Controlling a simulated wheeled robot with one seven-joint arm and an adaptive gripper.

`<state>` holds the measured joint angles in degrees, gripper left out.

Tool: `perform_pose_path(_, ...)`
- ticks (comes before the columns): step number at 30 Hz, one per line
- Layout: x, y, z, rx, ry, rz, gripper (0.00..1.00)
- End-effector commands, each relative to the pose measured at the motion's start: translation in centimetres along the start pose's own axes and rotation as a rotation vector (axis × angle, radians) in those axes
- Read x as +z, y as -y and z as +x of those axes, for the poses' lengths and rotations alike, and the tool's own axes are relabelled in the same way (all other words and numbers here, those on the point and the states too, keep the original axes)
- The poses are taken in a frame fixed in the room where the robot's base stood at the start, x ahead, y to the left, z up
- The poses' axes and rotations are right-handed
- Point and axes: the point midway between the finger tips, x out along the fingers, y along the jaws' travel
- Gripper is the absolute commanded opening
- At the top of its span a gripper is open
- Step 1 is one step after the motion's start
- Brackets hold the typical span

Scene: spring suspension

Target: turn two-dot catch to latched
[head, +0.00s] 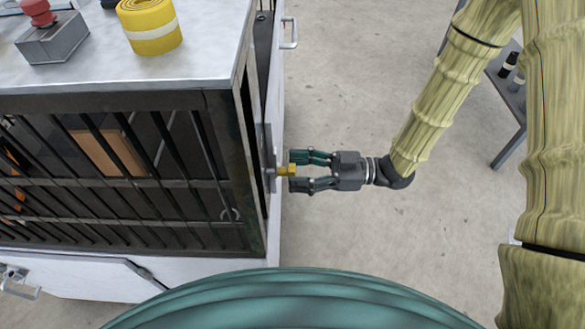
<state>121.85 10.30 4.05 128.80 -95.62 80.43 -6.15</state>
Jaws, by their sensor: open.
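My gripper (291,172) reaches in from the right, level with the catch. Its two dark fingers are open, one above and one below the catch's outer end. Whether either finger touches the catch cannot be told.
A silver handle (289,33) juts from the cabinet side farther back. On the cabinet top are a yellow roll (150,27) and a red-buttoned box (52,38). A dark-legged table (510,90) stands at right. The floor (335,80) between is clear.

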Motion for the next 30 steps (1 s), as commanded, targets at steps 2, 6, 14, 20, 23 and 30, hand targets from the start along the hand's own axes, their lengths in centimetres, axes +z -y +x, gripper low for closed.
perform_pose_path(2,0.0,0.0,0.8,-0.001,0.0,0.0,0.56)
perform_pose_path(6,0.0,0.0,1.6,0.0,0.0,0.0,0.56)
perform_pose_path(14,0.0,0.0,1.8,0.0,0.0,0.0,0.56)
perform_pose_path(20,0.0,0.0,1.8,0.001,0.0,0.0,0.33)
perform_pose_path(23,0.0,0.0,1.8,0.001,0.0,0.0,0.14)
perform_pose_path(30,0.0,0.0,1.8,0.001,0.0,0.002,0.0)
